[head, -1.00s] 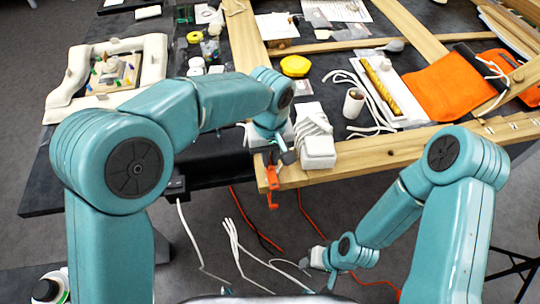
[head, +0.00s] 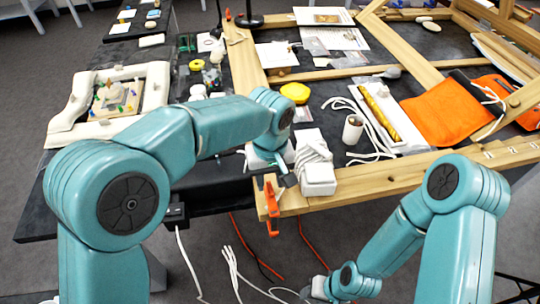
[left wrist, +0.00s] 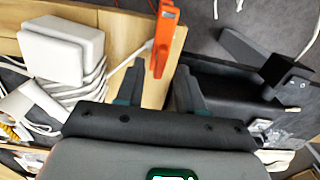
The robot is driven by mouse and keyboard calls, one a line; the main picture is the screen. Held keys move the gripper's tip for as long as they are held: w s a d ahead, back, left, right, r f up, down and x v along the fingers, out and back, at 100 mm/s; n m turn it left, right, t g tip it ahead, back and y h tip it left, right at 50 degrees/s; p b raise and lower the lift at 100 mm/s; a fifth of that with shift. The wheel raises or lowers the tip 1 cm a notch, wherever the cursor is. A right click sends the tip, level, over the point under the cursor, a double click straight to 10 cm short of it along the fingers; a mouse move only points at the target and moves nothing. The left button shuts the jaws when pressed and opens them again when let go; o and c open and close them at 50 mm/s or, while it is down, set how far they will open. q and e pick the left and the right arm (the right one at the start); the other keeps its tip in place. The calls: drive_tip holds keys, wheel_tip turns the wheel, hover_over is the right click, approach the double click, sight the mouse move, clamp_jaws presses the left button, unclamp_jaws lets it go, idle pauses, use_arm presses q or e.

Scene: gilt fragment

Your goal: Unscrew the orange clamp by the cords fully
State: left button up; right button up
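The orange clamp (head: 271,200) sits on the near left corner of the wooden frame (head: 375,178), with its lower part hanging below the wood. My left gripper (head: 274,178) is at the clamp's upper part. In the left wrist view the orange clamp (left wrist: 163,38) stands at the wood's edge, just beyond my left gripper (left wrist: 157,82). Its two dark fingers are apart, with no clamp visibly held between them. A white block wrapped in white cords (head: 318,178) lies right of the clamp; the cords (left wrist: 85,88) also show in the wrist view. My right gripper (head: 317,287) hangs low, its fingers unclear.
White and orange cables (head: 235,268) hang or lie below the table edge.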

sight(271, 188)
use_arm(q)
wheel_tip(271, 188, up, 15)
drive_tip(key=shift+f+p, duration=0.15)
drive_tip(key=shift+p, duration=0.3)
drive_tip(key=shift+s+d, duration=0.1)
drive_tip(key=shift+s, duration=0.1)
